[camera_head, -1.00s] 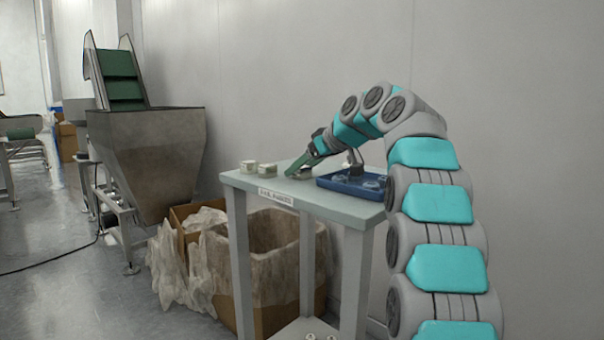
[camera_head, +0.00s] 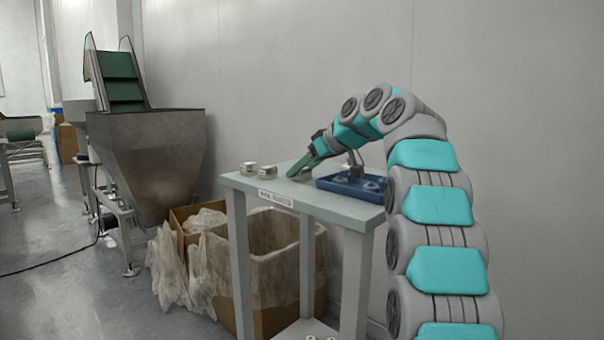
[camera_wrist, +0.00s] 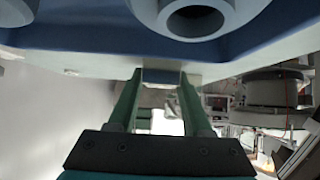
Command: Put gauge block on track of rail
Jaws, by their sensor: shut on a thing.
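My gripper (camera_head: 293,172) is low over the table, just left of the blue tray. In the wrist view its two green fingers (camera_wrist: 160,88) are shut on a small grey-blue block (camera_wrist: 161,77), which looks like the gauge block. Only a small face of it shows between the fingertips. In the head view the fingers largely hide it, and a small pale block shape (camera_head: 304,174) shows beside the fingertips. I cannot tell whether it touches the table. I cannot make out the rail or its track.
The grey table (camera_head: 330,208) also bears two small pale blocks, one at the left (camera_head: 248,168) and one nearer the gripper (camera_head: 267,171). The blue tray (camera_head: 345,189) holds round pale parts. A lined carton (camera_head: 275,270) and a metal hopper (camera_head: 150,150) stand at left.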

